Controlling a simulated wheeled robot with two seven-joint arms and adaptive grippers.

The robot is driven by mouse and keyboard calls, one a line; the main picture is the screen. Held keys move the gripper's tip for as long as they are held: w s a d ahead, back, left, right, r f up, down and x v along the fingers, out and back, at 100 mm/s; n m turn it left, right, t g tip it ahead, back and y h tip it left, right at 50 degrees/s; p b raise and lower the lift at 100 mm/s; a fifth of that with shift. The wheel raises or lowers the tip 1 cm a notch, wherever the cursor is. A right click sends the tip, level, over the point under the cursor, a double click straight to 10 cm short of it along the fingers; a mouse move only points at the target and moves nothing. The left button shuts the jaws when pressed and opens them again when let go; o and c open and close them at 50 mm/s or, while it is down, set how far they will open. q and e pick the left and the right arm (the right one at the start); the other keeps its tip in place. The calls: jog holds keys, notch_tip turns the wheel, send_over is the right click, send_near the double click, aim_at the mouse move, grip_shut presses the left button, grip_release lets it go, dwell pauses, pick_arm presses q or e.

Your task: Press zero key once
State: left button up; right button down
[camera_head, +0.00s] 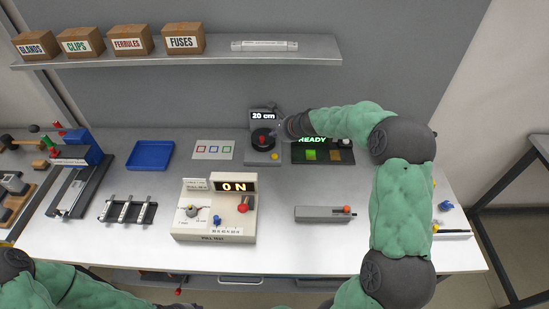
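The cream pull-test box (214,236) stands on the bench, left of centre, with a lit display (235,184) reading "0 N". A blue button (217,220) and a red knob (243,208) show on its top. No key is legibly marked zero at this size. My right gripper (278,132) is behind and right of this box, beside the device with the "20 cm" display (263,116), apart from the pull-test box. Its fingers are small and dark, so I cannot tell if they are open. My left arm shows at the lower left; its gripper is out of view.
The "20 cm" device has a yellow button (275,156). A blue tray (150,155), a black rack (127,210) and a grey block (322,214) lie on the bench. Labelled boxes (183,40) sit on the shelf.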

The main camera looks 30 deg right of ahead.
jog(key=b, duration=0.8)
send_over(275, 157)
notch_tip(275, 157, down, 8)
jog(key=shift+s+r, duration=0.1)
jog(key=shift+r, duration=0.05)
jog(key=shift+d+f, duration=0.1)
jog(key=shift+f, duration=0.45)
jog(key=shift+f+b, duration=0.1)
jog(key=shift+b, duration=0.2)
dwell(0.5)
jog(key=shift+f+b, duration=0.3)
jog(key=shift+f, duration=0.05)
jog(key=shift+f+b, duration=0.4)
jog(key=shift+f, duration=0.1)
dwell(0.8)
jog(key=shift+r, duration=0.1)
jog(key=shift+r+p, duration=0.85)
jog(key=shift+p, duration=0.05)
